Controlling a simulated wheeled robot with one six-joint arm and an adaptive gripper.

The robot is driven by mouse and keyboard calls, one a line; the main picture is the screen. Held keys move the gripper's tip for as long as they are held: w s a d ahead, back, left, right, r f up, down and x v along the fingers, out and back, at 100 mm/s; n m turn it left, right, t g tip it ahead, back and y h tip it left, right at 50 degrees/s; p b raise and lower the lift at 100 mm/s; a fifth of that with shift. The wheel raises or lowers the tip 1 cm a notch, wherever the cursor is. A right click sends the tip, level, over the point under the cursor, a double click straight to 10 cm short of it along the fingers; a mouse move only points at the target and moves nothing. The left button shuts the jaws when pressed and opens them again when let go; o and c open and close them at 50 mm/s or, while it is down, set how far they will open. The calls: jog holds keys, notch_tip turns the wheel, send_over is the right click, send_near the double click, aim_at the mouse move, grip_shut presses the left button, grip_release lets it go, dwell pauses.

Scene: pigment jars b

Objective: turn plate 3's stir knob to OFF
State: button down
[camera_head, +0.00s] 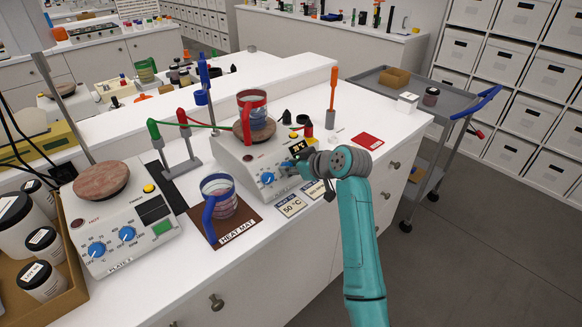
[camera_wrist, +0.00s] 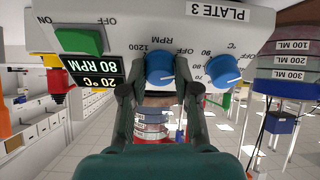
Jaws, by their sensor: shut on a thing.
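Plate 3 (camera_head: 228,161) is a white hot plate on the bench, with a red-handled beaker (camera_head: 252,105) on its round top. In the wrist view its front panel is upside down, with the label PLATE 3 (camera_wrist: 220,14). My gripper (camera_wrist: 157,84) is shut on the blue stir knob (camera_wrist: 159,68), marked RPM, one finger on each side. The knob's pointer is hard to read. The display (camera_wrist: 95,76) reads 80 RPM and 20 °C. The blue heat knob (camera_wrist: 223,70) is beside it, apart from the fingers. In the head view my gripper (camera_head: 297,169) hides the stir knob.
A blue-handled beaker (camera_head: 222,203) stands on the heat mat (camera_head: 235,232) left of my arm. Plate 2 (camera_head: 122,245) and a box of jars (camera_head: 72,300) are further left. Cards (camera_head: 291,206) lie before plate 3. A grey cart (camera_head: 428,96) stands at the right.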

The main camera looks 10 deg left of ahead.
jog(key=shift+n+g, duration=0.4)
jog(key=shift+n, duration=1.4)
jog(key=c, duration=0.8)
grip_release()
jog(key=shift+c, duration=0.2)
jog(key=shift+d, duration=0.1)
jog(key=v, duration=1.1)
jog(key=shift+d, duration=0.4)
jog(key=shift+s+r, duration=0.15)
